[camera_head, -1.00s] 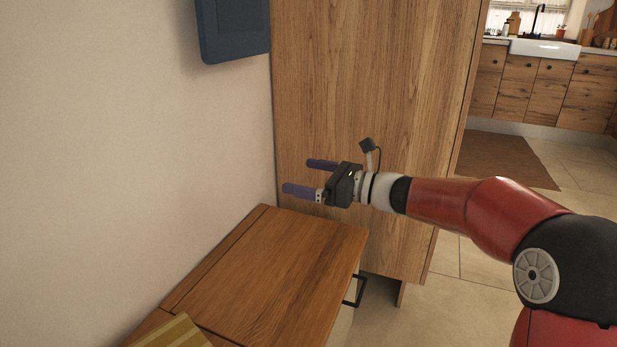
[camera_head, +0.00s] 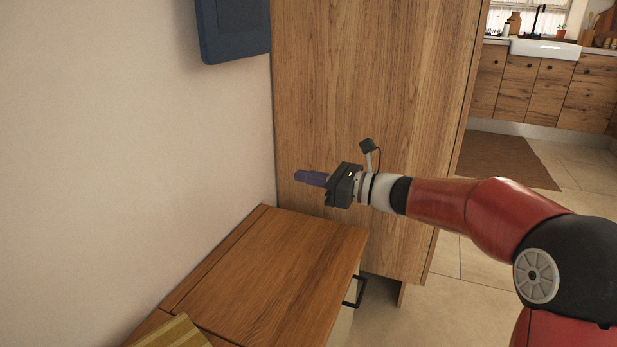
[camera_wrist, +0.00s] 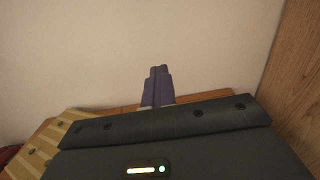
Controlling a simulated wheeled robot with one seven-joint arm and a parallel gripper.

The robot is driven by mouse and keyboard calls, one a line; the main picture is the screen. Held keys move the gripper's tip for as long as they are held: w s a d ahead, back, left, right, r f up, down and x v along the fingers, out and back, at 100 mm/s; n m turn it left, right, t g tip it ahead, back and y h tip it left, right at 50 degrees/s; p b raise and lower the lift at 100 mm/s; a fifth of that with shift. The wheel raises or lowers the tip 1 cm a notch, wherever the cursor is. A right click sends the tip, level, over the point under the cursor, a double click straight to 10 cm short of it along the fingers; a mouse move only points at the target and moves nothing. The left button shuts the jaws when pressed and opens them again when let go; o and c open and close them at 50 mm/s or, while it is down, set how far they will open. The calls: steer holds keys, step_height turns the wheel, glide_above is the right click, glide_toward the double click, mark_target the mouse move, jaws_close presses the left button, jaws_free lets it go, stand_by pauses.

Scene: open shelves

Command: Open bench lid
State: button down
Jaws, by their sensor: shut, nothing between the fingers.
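The wooden bench lid (camera_head: 275,265) lies flat and closed on the bench, against the wall. A black handle (camera_head: 355,290) sits on the bench's right-hand front side. My gripper (camera_head: 299,176) is shut and empty, with its purple fingers together, above the far end of the lid and apart from it. In the wrist view the purple fingers (camera_wrist: 159,75) are together and point at the wall. A strip of the lid's wood shows behind them, and the gripper body hides most of the bench there.
A tall wooden cabinet (camera_head: 365,90) stands just beyond the bench. The beige wall (camera_head: 110,130) runs along the left, with a dark blue panel (camera_head: 233,30) on it. A striped yellow cushion (camera_head: 175,335) lies at the near end. Open floor (camera_head: 480,300) is on the right.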

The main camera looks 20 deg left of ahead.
stand_by(0.7)
jaws_free()
steer(key=d, duration=0.7)
steer(key=shift+s+d, duration=0.3)
steer(key=shift+d, duration=0.1)
steer(key=shift+c, duration=0.3)
